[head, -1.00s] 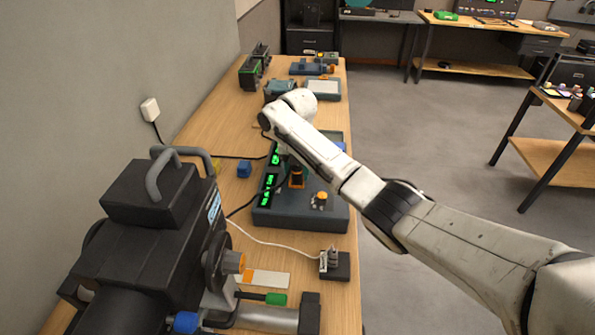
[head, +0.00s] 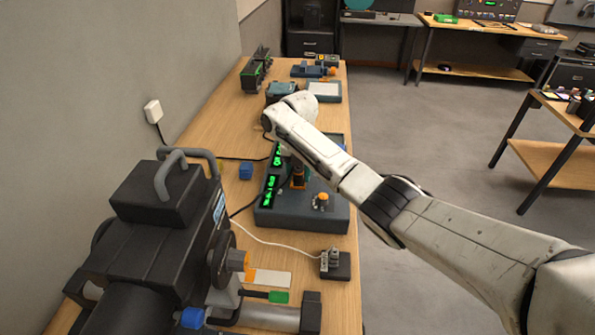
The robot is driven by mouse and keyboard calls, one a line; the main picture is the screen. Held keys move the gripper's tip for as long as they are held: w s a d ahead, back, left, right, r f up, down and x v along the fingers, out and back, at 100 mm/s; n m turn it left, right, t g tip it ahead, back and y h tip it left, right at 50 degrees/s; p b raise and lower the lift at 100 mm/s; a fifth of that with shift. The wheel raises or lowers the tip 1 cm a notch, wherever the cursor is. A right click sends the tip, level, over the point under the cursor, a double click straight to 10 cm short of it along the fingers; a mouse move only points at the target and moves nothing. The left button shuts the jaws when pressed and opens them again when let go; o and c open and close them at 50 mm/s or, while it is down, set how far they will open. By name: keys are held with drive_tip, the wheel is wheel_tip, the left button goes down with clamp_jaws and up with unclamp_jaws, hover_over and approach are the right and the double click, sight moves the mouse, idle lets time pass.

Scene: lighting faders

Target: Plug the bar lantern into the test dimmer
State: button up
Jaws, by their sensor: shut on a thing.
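The bar lantern (head: 155,225), a large black lamp body with a grey handle, fills the left foreground of the bench. A black cable runs from beside it toward the blue-grey dimmer unit (head: 325,217), which has green lit displays and an orange knob. My gripper (head: 298,181) points down over the unit. My wrist and forearm hide part of the unit, and I cannot tell whether the plug touches a socket.
A black block with grey plugs (head: 335,263) and a white cable stands in front of the unit. More devices (head: 310,71) stand at the bench's far end.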

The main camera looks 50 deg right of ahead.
drive_tip(key=shift+s+f+p, duration=0.1)
drive_tip(key=shift+f+p, duration=0.55)
drive_tip(key=shift+p, duration=0.15)
drive_tip(key=shift+a+r, duration=0.15)
drive_tip(key=shift+r, duration=0.1)
drive_tip(key=shift+r+p, duration=1)
drive_tip(key=shift+r, duration=0.1)
drive_tip(key=shift+r+p, duration=0.2)
drive_tip(key=shift+p, duration=0.15)
drive_tip(key=shift+f+b, duration=0.4)
drive_tip(key=shift+f, duration=0.55)
idle(0.5)
